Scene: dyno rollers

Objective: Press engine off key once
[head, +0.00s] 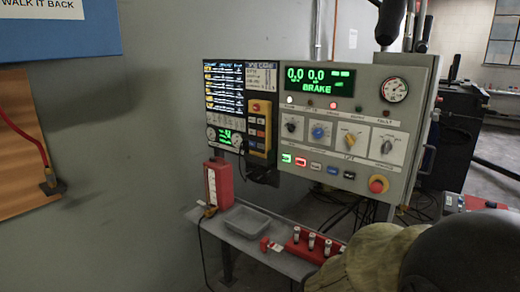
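The control panel (310,190) is a grey box on the wall side with a lit green display (320,82) reading "0.0 0.0" and "BRAKE". A yellow pendant (260,109) with several buttons hangs left of the panel. I cannot make out my gripper in this view.
A red emergency-type knob (377,185) sits at the panel's lower right, below several rotary knobs. A narrow shelf (214,224) below holds a grey tray (244,219) and red blocks. A large dark rounded shape (465,255) fills the lower right.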

